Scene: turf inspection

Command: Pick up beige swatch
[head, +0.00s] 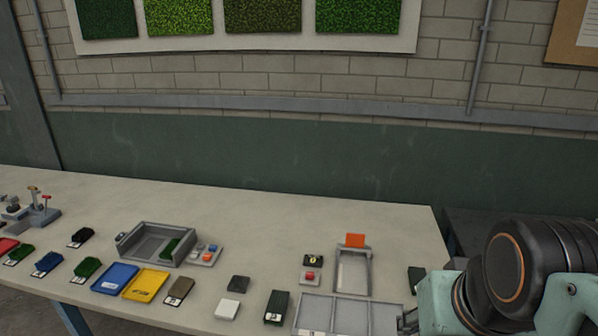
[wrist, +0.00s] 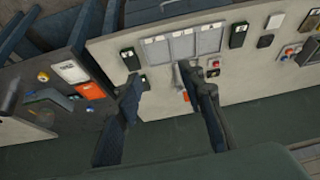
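A brownish-beige swatch (head: 179,291) with a small white label lies flat on the table in the head view, left of the middle, right of a yellow piece. I cannot make it out in the wrist view. My gripper (wrist: 160,76) shows in the wrist view with its two dark fingers spread and nothing between them. It is above the table's edge near the divided grey tray, far to the right of the beige swatch. In the head view my arm fills the lower right, and the fingers are mostly hidden.
The divided grey tray (head: 346,317) lies at the table's front right. A dark green swatch (head: 277,306), a white block (head: 228,309), a dark block (head: 238,284), the yellow piece (head: 146,285) and a blue tray (head: 114,278) lie around the beige swatch. The table's back strip is clear.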

